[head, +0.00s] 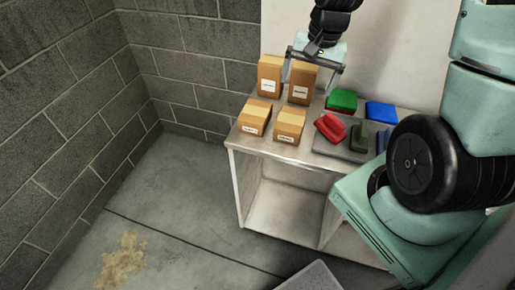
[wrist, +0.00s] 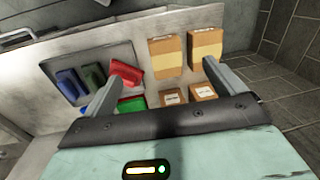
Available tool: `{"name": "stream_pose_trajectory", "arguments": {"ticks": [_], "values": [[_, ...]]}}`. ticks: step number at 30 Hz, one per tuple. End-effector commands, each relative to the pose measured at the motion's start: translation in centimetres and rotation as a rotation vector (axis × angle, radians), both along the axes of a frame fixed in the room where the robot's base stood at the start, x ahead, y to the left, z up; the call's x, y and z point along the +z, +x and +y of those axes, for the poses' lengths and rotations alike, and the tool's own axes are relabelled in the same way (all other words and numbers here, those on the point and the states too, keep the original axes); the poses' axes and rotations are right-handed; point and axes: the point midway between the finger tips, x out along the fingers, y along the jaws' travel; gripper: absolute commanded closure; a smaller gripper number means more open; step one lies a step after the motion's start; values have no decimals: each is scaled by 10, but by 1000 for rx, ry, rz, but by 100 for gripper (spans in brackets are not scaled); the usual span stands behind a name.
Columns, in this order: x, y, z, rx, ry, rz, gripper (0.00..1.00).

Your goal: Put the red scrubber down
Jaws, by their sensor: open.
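The red scrubber (head: 330,127) lies at a slant at the left edge of a dark grey tray (head: 336,148) on the bench. It also shows in the wrist view (wrist: 126,73), just past my left finger, which hides part of what lies there. I cannot tell whether it rests fully on the tray or partly on the bench. My gripper (head: 309,82) is open and empty, with its fingers wide apart. In the head view it is above and left of the scrubber, in front of the back boxes. The wrist view shows both fingers (wrist: 160,72) apart from the scrubber.
A dark green scrubber (head: 359,138) and a blue one (head: 382,141) sit on the tray. A green pad (head: 342,100) and a blue pad (head: 381,112) lie behind it. Several cardboard boxes (head: 289,125) stand at the bench's left end. A block wall (head: 190,60) is beyond.

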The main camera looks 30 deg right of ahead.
Motion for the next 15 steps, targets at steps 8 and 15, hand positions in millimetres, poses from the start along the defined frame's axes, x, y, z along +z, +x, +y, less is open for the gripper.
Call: {"name": "stream_pose_trajectory", "arguments": {"ticks": [8, 15], "values": [[34, -59, 169, 763, -43, -5, 5], [49, -140, 240, 1285, -84, -10, 5]]}}
